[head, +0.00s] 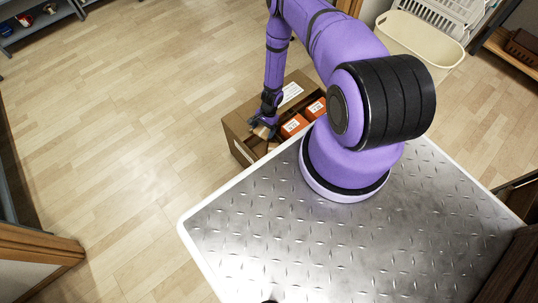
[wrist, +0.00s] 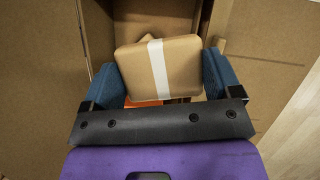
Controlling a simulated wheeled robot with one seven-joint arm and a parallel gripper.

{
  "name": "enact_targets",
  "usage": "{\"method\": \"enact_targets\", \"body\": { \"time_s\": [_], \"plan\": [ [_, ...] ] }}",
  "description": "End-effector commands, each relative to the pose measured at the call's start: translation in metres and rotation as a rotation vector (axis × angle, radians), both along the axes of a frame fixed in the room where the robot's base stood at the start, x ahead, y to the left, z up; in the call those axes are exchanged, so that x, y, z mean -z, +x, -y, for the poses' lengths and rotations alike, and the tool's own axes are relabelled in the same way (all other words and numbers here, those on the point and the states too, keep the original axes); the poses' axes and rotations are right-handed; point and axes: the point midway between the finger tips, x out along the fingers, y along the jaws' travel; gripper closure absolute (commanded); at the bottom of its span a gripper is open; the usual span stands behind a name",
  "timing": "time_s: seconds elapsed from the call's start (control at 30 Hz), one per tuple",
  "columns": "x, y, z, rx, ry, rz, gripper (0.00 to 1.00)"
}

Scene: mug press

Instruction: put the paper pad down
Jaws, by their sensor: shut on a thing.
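The paper pad (wrist: 185,68) is a brown wrapped block with a white band around it. In the wrist view it sits between the two blue fingers of my gripper (wrist: 160,72), which is shut on it. In the head view my gripper (head: 264,122) is over the left part of an open cardboard box (head: 238,138), with a small bit of the tan pad (head: 262,132) showing below it. Cardboard walls (wrist: 98,30) surround the pad in the wrist view. Whether the pad touches the box floor is hidden.
Orange-and-white packs (head: 293,125) lie in the box, right of my gripper; a bit of orange (wrist: 143,103) shows under the pad. A cream basket (head: 420,38) stands at the back right. The wooden floor (head: 120,130) on the left is clear.

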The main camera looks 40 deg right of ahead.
Motion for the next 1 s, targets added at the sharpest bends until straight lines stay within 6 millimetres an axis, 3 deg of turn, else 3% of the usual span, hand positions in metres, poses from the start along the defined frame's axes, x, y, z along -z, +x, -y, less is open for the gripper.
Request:
{"method": "enact_targets", "body": {
  "time_s": [0.1,0.3,0.47,0.7,1.0],
  "plan": [
    [0.026,-0.018,0.006,0.133,0.003,-0.002,0.38],
    [0.046,-0.031,0.008,0.232,0.003,0.0,0.38],
    [0.059,-0.034,0.009,0.25,0.0,0.002,0.38],
    [0.099,-0.034,0.008,0.248,-0.001,0.003,0.38],
    [0.126,-0.035,0.009,0.247,-0.001,0.002,0.38]
  ]
}}
